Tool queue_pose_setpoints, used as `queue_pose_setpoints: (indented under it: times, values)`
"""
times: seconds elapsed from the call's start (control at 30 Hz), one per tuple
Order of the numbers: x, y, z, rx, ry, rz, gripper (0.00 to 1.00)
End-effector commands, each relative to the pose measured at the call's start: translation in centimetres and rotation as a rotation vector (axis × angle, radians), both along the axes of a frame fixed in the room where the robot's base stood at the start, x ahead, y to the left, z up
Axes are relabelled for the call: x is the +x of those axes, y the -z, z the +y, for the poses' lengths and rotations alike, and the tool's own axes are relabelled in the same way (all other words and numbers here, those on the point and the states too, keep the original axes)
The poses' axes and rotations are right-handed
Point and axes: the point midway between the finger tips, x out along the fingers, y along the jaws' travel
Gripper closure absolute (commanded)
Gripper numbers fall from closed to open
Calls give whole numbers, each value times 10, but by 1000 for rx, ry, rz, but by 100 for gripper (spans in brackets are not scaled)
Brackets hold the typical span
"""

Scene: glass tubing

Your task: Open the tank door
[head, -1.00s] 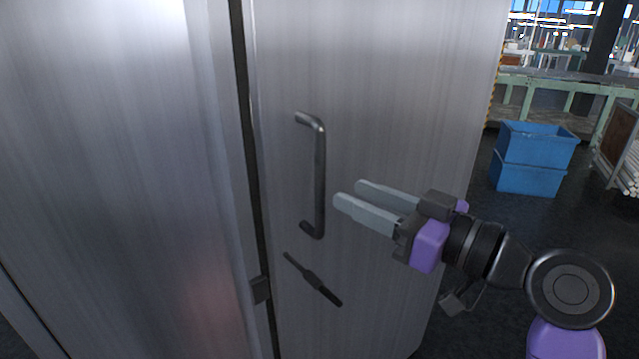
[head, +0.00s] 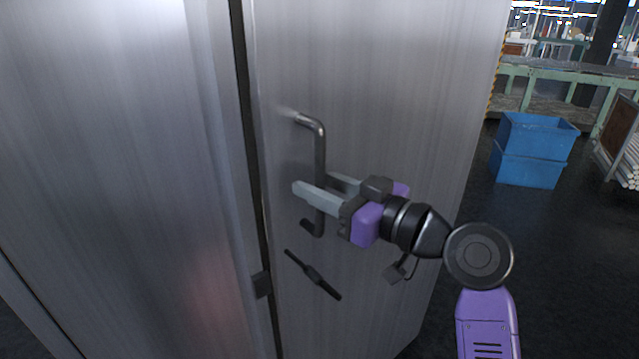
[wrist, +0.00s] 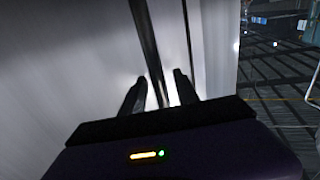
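The tank door (head: 400,60) is a tall brushed-metal panel, with a dark vertical seam along its left edge. A dark metal bar handle (head: 319,148) stands upright on it, bent into the door at both ends. My gripper (head: 318,188) is at the lower part of the handle, with one finger on each side of the bar. The fingers are apart; whether either touches the bar is not clear. In the wrist view the handle (wrist: 150,45) runs down between the two dark fingers (wrist: 158,93). The door is flush with the panel at the seam.
A small dark latch lever (head: 313,274) sits on the door below the handle. A dark block (head: 262,285) sits at the seam. Two stacked blue crates (head: 535,150) stand on the floor at right, with a green-framed bench (head: 560,80) behind.

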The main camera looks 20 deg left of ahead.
Motion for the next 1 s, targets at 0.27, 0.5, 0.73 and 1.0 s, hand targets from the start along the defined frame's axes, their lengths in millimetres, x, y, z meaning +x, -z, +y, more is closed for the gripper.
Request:
queue_pose_setpoints:
  times: [0.27,0.5,0.73,1.0]
  values:
    - [0,0,0,0,0,0,100]
    - [0,0,0,1,0,0,100]
    - [0,0,-1,1,0,0,100]
    - [0,0,-1,1,0,0,100]
